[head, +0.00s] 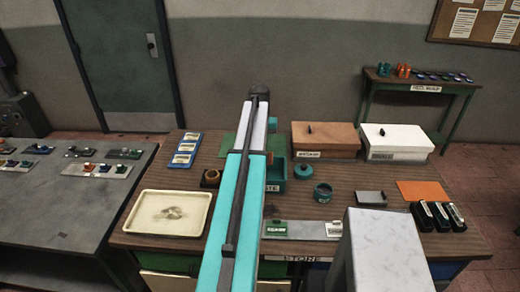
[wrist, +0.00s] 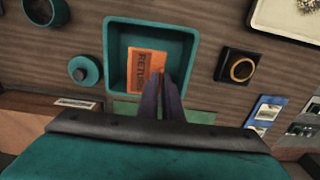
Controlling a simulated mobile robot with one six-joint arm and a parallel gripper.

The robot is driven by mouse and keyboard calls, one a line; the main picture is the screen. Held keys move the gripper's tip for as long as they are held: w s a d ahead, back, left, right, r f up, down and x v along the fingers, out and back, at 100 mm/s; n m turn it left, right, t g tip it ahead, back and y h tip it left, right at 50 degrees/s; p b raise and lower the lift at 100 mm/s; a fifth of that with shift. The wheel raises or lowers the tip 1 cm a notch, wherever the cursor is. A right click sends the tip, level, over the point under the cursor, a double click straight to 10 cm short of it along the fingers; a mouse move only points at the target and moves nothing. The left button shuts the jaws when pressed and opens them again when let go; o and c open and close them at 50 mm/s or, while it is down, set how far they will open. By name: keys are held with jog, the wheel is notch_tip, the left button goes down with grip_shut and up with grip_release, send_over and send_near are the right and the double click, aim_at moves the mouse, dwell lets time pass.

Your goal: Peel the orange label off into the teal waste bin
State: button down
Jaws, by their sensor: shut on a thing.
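The orange label (wrist: 146,66) with dark lettering, partly readable as "RETU", shows in the wrist view over the opening of the teal waste bin (wrist: 112,60). My gripper (wrist: 164,78) is shut on the label's near right edge. Whether the label touches the bin's floor is unclear. In the head view the teal bin (head: 277,184) stands mid-table, partly hidden behind my arm. My gripper's fingers are hidden there.
A round teal pot (wrist: 84,70) and a dark block with a ring (wrist: 236,68) flank the bin. A brown box (head: 325,138), a white box (head: 396,141), a cream tray (head: 150,216) and an orange mat (head: 423,191) also occupy the table.

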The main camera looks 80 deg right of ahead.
jog(key=shift+f, duration=1.85)
jog(key=shift+f+b, duration=1.55)
jog(key=shift+f, duration=1.15)
jog(key=shift+s, duration=0.1)
jog(key=c, duration=1.4)
grip_release()
jog(key=shift+r, duration=0.1)
jog(key=shift+r+p, duration=1.55)
jog(key=shift+r, duration=1.85)
